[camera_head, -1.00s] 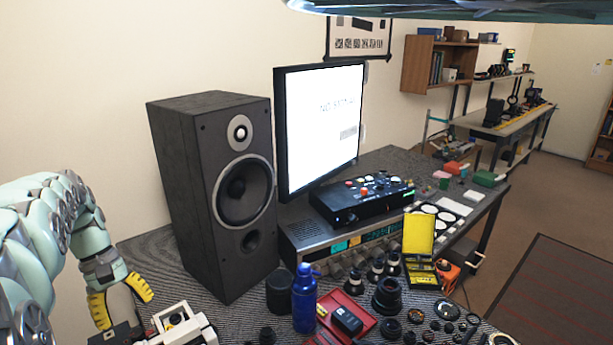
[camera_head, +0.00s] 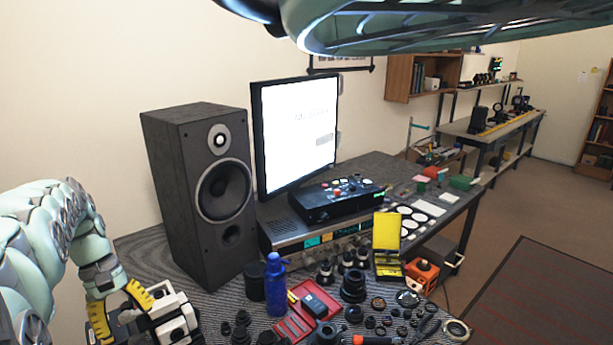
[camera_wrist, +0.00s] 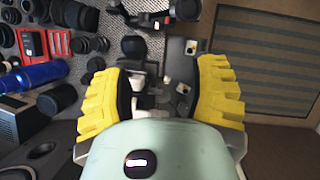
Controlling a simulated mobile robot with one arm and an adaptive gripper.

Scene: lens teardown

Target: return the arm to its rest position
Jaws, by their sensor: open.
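My gripper (camera_head: 121,309) is at the lower left of the head view, at the left end of the workbench (camera_head: 150,250). Its yellow ribbed fingers are spread apart, and nothing is seen held between them. The wrist view also shows the two open fingers (camera_wrist: 160,95). A white and black device (camera_head: 172,318) is right beside the fingers in the head view. In the wrist view, light and dark parts show beyond and between the fingers; whether the fingers touch them cannot be told.
A black speaker (camera_head: 195,200) stands just behind my gripper. A blue bottle (camera_head: 275,285), a red tray (camera_head: 293,326) and several lens parts (camera_head: 353,286) crowd the bench's front. A monitor (camera_head: 296,135) and a black control box (camera_head: 335,200) stand behind. Open floor lies at right (camera_head: 500,260).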

